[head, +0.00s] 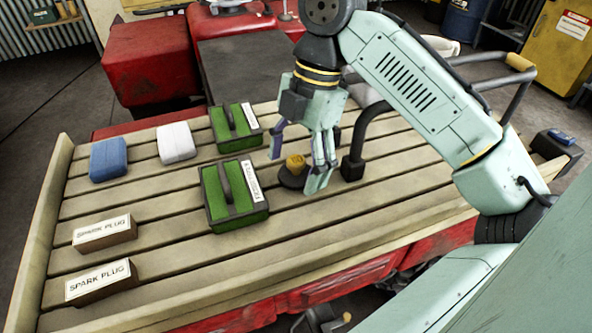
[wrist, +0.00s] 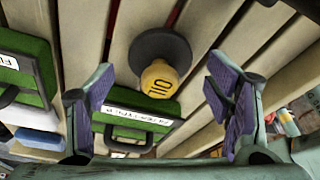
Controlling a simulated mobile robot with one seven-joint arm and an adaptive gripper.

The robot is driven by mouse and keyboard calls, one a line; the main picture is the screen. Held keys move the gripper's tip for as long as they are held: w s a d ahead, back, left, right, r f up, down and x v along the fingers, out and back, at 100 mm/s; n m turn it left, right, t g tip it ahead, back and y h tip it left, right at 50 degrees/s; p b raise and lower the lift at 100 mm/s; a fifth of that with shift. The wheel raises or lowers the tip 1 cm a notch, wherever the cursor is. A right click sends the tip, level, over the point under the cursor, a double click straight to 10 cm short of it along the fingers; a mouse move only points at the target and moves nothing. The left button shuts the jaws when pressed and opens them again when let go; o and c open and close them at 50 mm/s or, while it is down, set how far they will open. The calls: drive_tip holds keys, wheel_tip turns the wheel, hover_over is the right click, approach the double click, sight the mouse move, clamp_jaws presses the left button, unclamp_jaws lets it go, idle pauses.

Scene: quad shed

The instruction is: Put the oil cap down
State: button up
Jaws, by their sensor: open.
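The oil cap has a yellow knob (head: 296,162) on a wide dark disc (head: 292,178). It appears to rest disc down on the slatted wooden rack. In the wrist view the knob (wrist: 160,78) shows the word OIL, with the dark disc (wrist: 160,44) beyond it. My gripper (head: 297,168) is open, its fingers on either side of the knob. In the wrist view a clear gap shows between the knob and each purple-padded finger of my gripper (wrist: 160,92).
Two green boxes with handles (head: 236,212) (head: 238,143) stand left of the cap. Two spark plug boxes (head: 104,233) (head: 101,283), a blue bundle (head: 108,158) and a white bundle (head: 175,142) lie farther left. A black bent bar (head: 356,150) rises close right of my gripper.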

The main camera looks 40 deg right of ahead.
drive_tip(key=shift+c, duration=0.3)
drive_tip(key=c, duration=1.1)
drive_tip(key=shift+r, duration=0.1)
drive_tip(key=shift+c, duration=0.2)
